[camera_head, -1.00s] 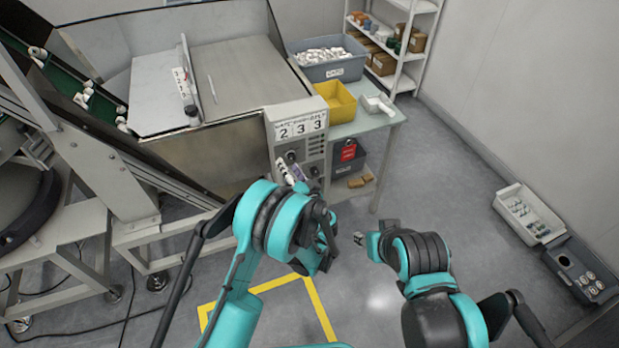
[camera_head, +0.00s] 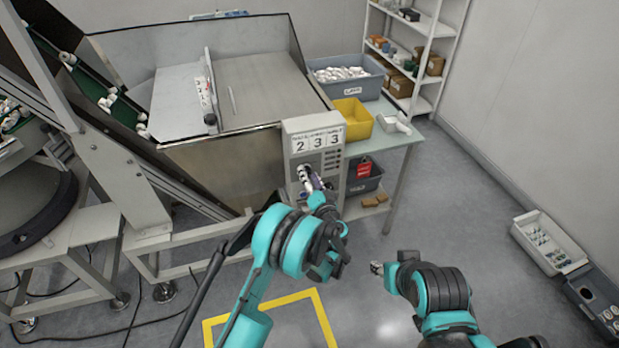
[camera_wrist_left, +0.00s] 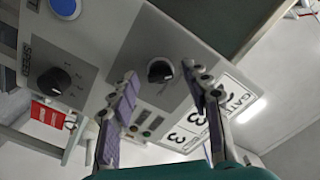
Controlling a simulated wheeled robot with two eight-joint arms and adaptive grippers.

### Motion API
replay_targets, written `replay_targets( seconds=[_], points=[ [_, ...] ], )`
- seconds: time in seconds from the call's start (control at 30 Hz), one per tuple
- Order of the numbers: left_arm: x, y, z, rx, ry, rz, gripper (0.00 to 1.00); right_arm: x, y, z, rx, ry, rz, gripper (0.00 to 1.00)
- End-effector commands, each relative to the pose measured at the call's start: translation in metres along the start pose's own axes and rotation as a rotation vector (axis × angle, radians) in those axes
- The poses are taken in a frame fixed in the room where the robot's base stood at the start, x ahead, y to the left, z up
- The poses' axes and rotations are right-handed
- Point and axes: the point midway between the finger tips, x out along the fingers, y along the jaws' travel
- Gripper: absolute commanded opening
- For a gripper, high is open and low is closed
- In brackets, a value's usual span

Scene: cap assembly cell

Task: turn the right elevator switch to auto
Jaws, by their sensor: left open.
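In the left wrist view the panel appears rotated and carries a black knob (camera_wrist_left: 160,71) and a second black knob (camera_wrist_left: 55,83). A blue button (camera_wrist_left: 66,6) lies beyond them. My left gripper (camera_head: 309,179) is in front of the panel, open. In its wrist view the gripper (camera_wrist_left: 160,78) has one finger on each side of the first knob; contact cannot be told. My right gripper (camera_head: 376,267) hangs over the floor, away from the panel.
A table (camera_head: 405,140) to the right of the panel holds a yellow bin (camera_head: 353,118) and a grey bin (camera_head: 348,86) of white parts. A dark bin with a red label (camera_head: 364,167) sits below.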

Motion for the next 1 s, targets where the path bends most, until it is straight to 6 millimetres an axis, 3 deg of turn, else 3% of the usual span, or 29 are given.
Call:
replay_targets(
  seconds=[0.1, 0.13, 0.3, 0.67, 1.0],
  points=[
    [-0.0002, -0.0002, -0.0002, 0.000, 0.000, 0.000, 0.48, -0.0002, 0.0000, -0.0002, 0.000, 0.000, 0.000, 0.40],
    [-0.0002, -0.0002, -0.0002, 0.000, 0.000, 0.000, 0.43, -0.0002, 0.0000, -0.0002, 0.000, 0.000, 0.000, 0.40],
    [-0.0003, -0.0001, -0.0002, 0.000, 0.000, 0.000, 0.00, -0.0002, 0.0000, -0.0002, 0.000, 0.000, 0.000, 0.40],
    [-0.0003, 0.0000, -0.0002, 0.034, 0.000, 0.000, 0.00, -0.0002, 0.0000, -0.0001, 0.000, 0.000, 0.000, 0.40],
    [-0.0004, -0.0001, -0.0002, 0.248, 0.000, 0.001, 0.00, -0.0002, 0.0000, -0.0001, 0.000, 0.000, 0.000, 0.40]
  ],
)
